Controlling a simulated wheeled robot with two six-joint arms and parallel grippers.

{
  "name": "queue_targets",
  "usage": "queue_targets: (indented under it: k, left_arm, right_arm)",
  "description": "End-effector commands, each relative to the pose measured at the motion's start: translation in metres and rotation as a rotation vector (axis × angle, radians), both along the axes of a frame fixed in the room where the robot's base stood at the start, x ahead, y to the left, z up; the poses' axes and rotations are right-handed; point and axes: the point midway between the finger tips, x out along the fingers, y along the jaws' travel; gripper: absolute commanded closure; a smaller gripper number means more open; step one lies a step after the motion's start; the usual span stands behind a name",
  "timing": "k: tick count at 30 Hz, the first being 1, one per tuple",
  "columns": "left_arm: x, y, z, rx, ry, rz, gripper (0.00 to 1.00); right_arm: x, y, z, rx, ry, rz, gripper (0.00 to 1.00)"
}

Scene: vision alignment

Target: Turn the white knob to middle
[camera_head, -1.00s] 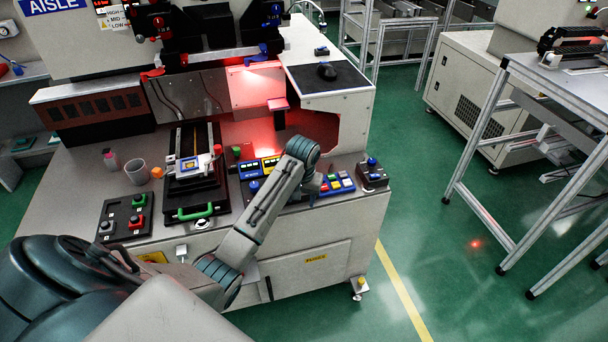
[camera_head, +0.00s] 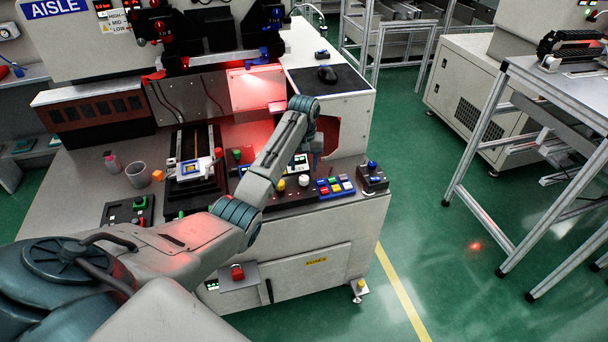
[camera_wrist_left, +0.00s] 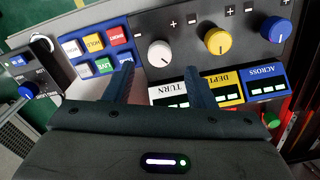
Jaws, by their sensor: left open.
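The white knob (camera_wrist_left: 159,53) is on a dark sloped panel, between the plus and minus marks by the white TURN display (camera_wrist_left: 175,93). It also shows in the head view (camera_head: 304,180). My left gripper (camera_wrist_left: 158,73) is open and empty. In the wrist view its fingertips lie either side of the knob's column, with the knob just beyond them; I cannot tell whether they touch it. A yellow knob (camera_wrist_left: 218,40) and a blue knob (camera_wrist_left: 276,29) stand in a row beside it. In the head view the gripper is mostly hidden by my arm.
A block of coloured buttons (camera_wrist_left: 98,48) is beside the white knob, and a box with a blue joystick (camera_head: 372,167) stands at the console's right edge. A grey cup (camera_head: 136,173) and a stage with a yellow-framed plate (camera_head: 189,169) are left of my arm.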

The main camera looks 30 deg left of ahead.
Motion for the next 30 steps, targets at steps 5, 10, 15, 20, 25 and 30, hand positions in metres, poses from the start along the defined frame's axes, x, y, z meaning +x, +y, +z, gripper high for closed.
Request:
queue_targets:
  k: [5, 10, 15, 20, 25, 30]
  left_arm:
    - [-0.001, -0.001, -0.031, 0.000, 0.002, -0.001, 0.50]
    - [0.000, -0.001, -0.049, 0.000, 0.001, -0.001, 0.50]
    - [0.000, 0.000, -0.054, 0.001, -0.001, -0.001, 0.50]
    - [0.000, 0.000, -0.054, 0.001, -0.001, -0.001, 0.50]
    - [0.000, 0.000, -0.054, 0.001, -0.001, -0.001, 0.77]
    - [0.000, 0.000, -0.054, 0.001, -0.001, -0.001, 0.94]
  right_arm:
    - [-0.002, 0.000, 0.004, 0.000, 0.001, 0.000, 0.64]
    - [-0.002, -0.003, 0.005, -0.003, 0.001, 0.001, 0.64]
    - [-0.002, -0.007, 0.005, -0.007, 0.002, 0.002, 0.64]
    - [-0.002, -0.009, 0.005, -0.010, 0.003, 0.003, 0.64]
    - [-0.003, -0.010, 0.005, -0.010, 0.004, 0.003, 0.64]
    - [-0.003, -0.010, 0.005, -0.010, 0.004, 0.003, 0.64]
